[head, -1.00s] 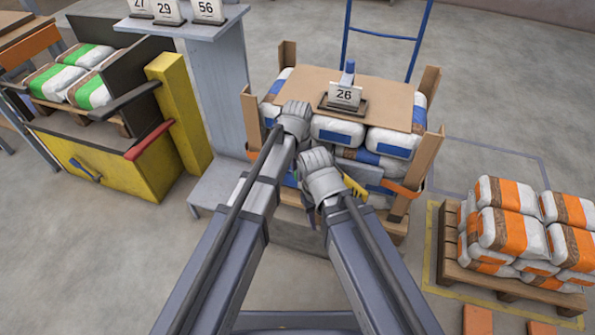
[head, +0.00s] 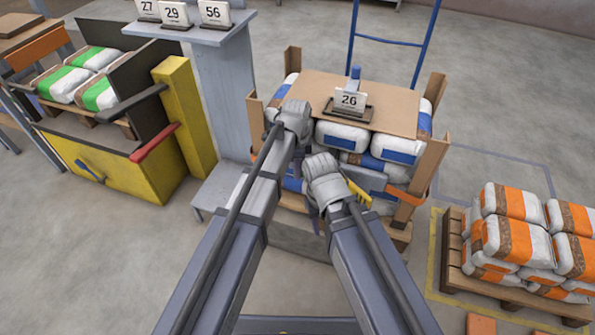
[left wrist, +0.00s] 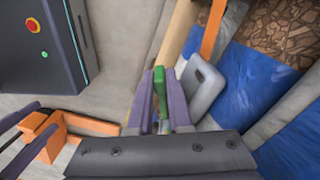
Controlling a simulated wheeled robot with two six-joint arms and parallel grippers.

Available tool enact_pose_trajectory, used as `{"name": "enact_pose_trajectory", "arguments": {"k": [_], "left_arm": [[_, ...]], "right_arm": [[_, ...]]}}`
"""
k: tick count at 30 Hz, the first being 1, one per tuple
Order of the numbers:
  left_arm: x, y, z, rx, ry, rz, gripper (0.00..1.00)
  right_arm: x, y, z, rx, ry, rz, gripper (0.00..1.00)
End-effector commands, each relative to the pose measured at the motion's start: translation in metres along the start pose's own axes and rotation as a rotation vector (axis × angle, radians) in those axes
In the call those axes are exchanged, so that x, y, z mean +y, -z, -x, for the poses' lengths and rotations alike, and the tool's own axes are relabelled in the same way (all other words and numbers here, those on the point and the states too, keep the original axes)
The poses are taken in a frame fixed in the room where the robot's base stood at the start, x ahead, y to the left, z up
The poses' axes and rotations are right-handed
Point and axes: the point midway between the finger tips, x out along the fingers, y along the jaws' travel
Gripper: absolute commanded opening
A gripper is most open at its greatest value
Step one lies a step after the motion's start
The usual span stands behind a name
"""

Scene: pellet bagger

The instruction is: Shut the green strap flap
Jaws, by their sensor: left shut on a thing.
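The green strap flap (left wrist: 163,98) stands between the two fingers of my left gripper (left wrist: 160,82) in the left wrist view, and the gripper is shut on it. A grey buckle plate (left wrist: 205,86) is right beside it, by an orange strap (left wrist: 213,28). In the head view my left gripper (head: 297,163) is at the front left of the bag stack, mostly behind its own wrist, and the flap is hidden. My right gripper (head: 314,215) is lower and to the right; its fingers are largely hidden, so its opening does not show.
White-and-blue bags (head: 343,136) are stacked between brown corner boards (head: 429,150), under a brown sheet (head: 390,103) with sign 26. Another grey plate (head: 363,178) and a yellow piece (head: 358,194) are beside my right wrist. A pallet of orange-banded bags (head: 515,232) stands at the right.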

Motion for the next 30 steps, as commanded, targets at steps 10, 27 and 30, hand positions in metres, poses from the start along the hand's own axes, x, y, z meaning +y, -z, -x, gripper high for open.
{"name": "enact_pose_trajectory", "arguments": {"k": [10, 27, 30], "left_arm": [[-0.0026, 0.0000, -0.0001, 0.000, -0.001, -0.055, 0.00], [-0.0028, 0.0000, 0.0000, 0.000, 0.000, -0.054, 0.45], [-0.0034, 0.0000, 0.0000, 0.000, 0.001, -0.054, 0.47]], "right_arm": [[0.0000, 0.0000, -0.0001, 0.000, 0.000, 0.000, 0.45], [0.0000, 0.0000, 0.0000, 0.000, 0.000, 0.000, 0.45], [0.0000, 0.0000, 0.0000, 0.000, 0.000, 0.000, 0.45]]}}
